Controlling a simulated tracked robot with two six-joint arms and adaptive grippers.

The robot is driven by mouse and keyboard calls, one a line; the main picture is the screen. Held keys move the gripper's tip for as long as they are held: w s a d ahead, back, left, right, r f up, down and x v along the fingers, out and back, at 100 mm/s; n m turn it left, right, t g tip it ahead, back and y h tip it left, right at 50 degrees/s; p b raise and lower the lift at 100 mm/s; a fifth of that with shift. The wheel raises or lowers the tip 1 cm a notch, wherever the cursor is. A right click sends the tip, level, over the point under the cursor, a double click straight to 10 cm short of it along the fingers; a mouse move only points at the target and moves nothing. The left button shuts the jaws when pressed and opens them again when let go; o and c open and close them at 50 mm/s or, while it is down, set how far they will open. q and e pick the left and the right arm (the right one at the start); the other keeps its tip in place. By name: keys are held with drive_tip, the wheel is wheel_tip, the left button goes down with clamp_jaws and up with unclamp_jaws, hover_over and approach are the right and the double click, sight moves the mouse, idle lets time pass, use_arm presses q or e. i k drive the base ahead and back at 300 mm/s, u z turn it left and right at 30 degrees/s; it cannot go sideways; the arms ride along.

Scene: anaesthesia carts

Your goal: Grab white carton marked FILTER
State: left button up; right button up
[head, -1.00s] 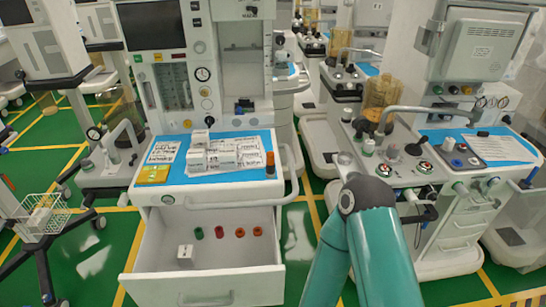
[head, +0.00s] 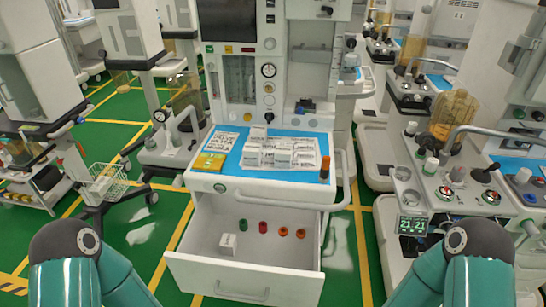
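Several small white cartons (head: 284,153) stand close together on the blue mat of the middle cart's top. One more white carton (head: 228,243) stands alone inside the open drawer, at its left. The print on all of them is too small to read, so I cannot tell which is marked FILTER. My two teal arms show at the bottom left and bottom right corners, both well in front of the cart. Neither gripper is in view.
The open drawer (head: 245,281) juts toward me from the cart and also holds a row of several small red, green and orange items (head: 263,227). A brown bottle (head: 325,169) stands at the cart top's right edge. A wire basket (head: 108,182) is at left. Green floor lies around.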

sight(282, 155)
drive_tip(key=u, duration=0.55)
drive_tip(key=i, duration=0.15)
drive_tip(key=z, duration=2.8)
drive_tip(key=k, duration=2.45)
drive_tip(key=u, duration=0.8)
drive_tip(key=i, duration=1)
drive_tip(key=z, duration=0.05)
